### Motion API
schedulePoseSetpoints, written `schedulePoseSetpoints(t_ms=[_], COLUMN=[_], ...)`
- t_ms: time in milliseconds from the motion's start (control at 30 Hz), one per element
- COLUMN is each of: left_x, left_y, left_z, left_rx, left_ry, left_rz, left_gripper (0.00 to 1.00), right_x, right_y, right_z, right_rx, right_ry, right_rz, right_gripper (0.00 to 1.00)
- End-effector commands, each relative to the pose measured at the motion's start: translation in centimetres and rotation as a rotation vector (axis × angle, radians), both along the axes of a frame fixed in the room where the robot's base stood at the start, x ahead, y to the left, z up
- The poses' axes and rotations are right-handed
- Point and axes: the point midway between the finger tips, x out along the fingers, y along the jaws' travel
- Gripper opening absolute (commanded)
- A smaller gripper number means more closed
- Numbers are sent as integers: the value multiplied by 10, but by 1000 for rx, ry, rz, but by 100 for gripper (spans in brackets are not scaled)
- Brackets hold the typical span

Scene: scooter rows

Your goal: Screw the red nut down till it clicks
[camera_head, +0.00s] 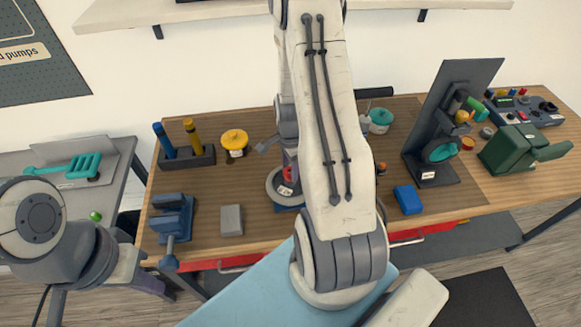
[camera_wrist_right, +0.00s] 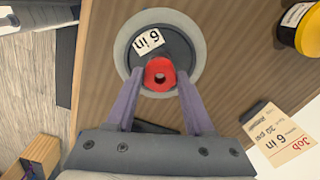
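The red nut (camera_wrist_right: 160,74) sits near the lower part of a round dark hub with a pale grey ring (camera_wrist_right: 189,32) in the right wrist view. The hub carries a "6 in" label (camera_wrist_right: 149,41). My right gripper (camera_wrist_right: 161,76) has one finger on each side of the nut; I cannot tell whether they touch it. In the head view the red nut (camera_head: 287,173) shows just below my right gripper, above the pale ring (camera_head: 273,186) on the bench. My right arm hides part of this area.
A card (camera_wrist_right: 286,136) reading "Job 6 in 30 psi" lies right of the ring. A yellow-topped pot (camera_head: 234,139), blue vise (camera_head: 172,216), grey block (camera_head: 231,219) and blue block (camera_head: 408,199) stand around. A dark stand (camera_head: 432,171) rises at the right. Bare bench (camera_head: 225,187) lies left of the ring.

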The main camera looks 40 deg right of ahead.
Motion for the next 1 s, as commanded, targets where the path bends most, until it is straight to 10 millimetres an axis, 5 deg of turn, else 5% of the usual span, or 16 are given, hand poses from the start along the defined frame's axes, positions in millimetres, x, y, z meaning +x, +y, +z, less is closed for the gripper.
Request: schedulePoseSetpoints(t_ms=[33, 67, 467, 1000], left_x=[0, 0, 0, 0], left_y=[0, 0, 0, 0], left_z=[0, 0, -2, -24], left_rx=[0, 0, 0, 0], left_ry=[0, 0, 0, 0], left_rz=[0, 0, -1, 3], left_gripper=[0, 0, 0, 0], right_x=[1, 1, 1, 1], right_y=[0, 0, -1, -1], right_z=[1, 1, 4, 89], right_rx=[0, 0, -2, -3], right_ry=[-2, -2, -3, -6], right_rz=[1, 1, 2, 2], right_gripper=[73, 85, 85, 85])
